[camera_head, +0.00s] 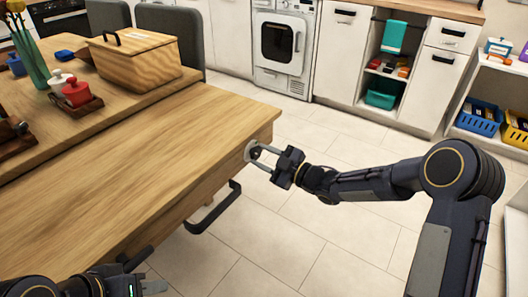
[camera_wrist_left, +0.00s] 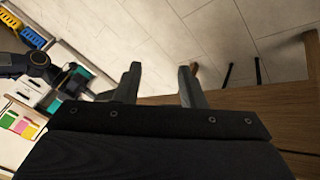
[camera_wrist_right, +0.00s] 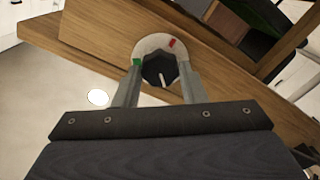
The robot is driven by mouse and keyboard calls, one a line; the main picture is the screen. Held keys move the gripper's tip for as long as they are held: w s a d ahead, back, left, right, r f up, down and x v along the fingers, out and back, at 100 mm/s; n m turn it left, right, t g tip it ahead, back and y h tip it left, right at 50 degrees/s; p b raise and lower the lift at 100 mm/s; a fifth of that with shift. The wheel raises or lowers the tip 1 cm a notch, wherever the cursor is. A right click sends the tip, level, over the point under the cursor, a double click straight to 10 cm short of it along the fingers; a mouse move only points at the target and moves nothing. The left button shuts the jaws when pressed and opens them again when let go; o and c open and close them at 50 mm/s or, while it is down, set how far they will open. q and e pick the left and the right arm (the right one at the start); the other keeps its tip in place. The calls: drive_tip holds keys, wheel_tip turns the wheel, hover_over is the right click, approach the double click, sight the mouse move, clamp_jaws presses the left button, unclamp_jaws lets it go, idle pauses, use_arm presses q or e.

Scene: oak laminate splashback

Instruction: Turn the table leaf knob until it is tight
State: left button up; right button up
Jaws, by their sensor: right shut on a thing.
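The table leaf knob (camera_wrist_right: 153,70) is dark and faceted with a pale pointer line, on a round pale plate (camera_wrist_right: 147,44) at the table's end. The plate has a red mark (camera_wrist_right: 172,43) at its upper right and a green mark (camera_wrist_right: 137,62) at its left. The pointer points down in the right wrist view, away from both marks. My right gripper (camera_wrist_right: 161,75) is shut on the knob, one finger each side; it also reaches the table end in the head view (camera_head: 253,155). My left gripper (camera_wrist_left: 160,80) is open and empty, low beside the table's near edge.
The wooden table (camera_head: 140,165) carries a lidded wooden box (camera_head: 140,62), a red pot (camera_head: 77,92) and a green vase (camera_head: 32,65). A dark bar handle (camera_head: 215,210) juts below the table edge. Open floor (camera_head: 340,240) lies right, with cabinets and a washing machine (camera_head: 284,45) behind.

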drive_tip(key=m+p, duration=0.3)
drive_tip(key=m, duration=0.3)
drive_tip(key=shift+r+p, duration=0.1)
drive_tip(key=shift+p, duration=0.2)
drive_tip(key=m+p, duration=0.3)
drive_tip(key=m, duration=0.3)
drive_tip(key=shift+m, duration=0.4)
drive_tip(key=m+p, duration=0.1)
drive_tip(key=m, duration=0.3)
drive_tip(key=shift+m+p, duration=0.7)
drive_tip(key=shift+m, duration=1.4)
drive_tip(key=o, duration=1)
drive_tip(key=shift+p+v, duration=0.45)
drive_tip(key=shift+v, duration=3.5)
